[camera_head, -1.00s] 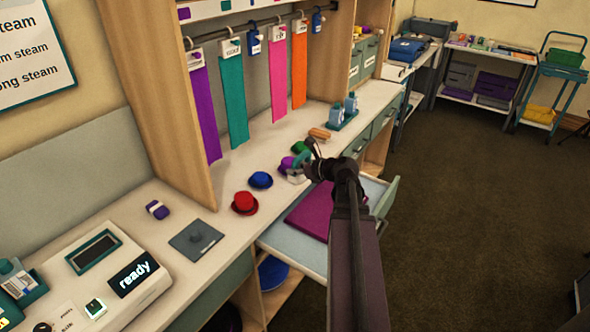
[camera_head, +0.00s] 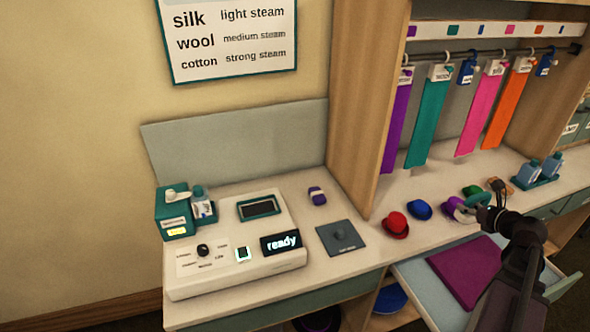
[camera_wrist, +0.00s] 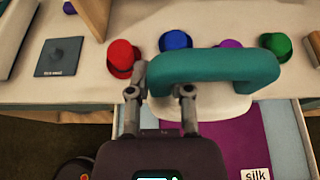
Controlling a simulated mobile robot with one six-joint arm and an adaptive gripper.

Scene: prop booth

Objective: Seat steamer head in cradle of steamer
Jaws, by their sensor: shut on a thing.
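My gripper (camera_wrist: 163,90) is shut on the teal handle of the steamer head (camera_wrist: 215,68), which has a white body below the handle. In the wrist view it is held over the counter edge and the open drawer. In the head view my gripper (camera_head: 482,212) is at the right, near the hats; the steamer head is small and partly hidden there. The steamer (camera_head: 230,262) is a white console at the left of the counter, its screen reading "ready". A teal-framed dark rectangular recess (camera_head: 259,208) on its top looks like the cradle and is empty.
A dark square pad (camera_head: 343,238) lies right of the steamer, with a purple roll (camera_head: 317,195) behind it. Red (camera_head: 396,225), blue (camera_head: 420,210) and other hats line the counter. An open drawer (camera_head: 418,285) holds purple cloth (camera_head: 468,272). A teal bottle holder (camera_head: 172,224) stands behind the steamer.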

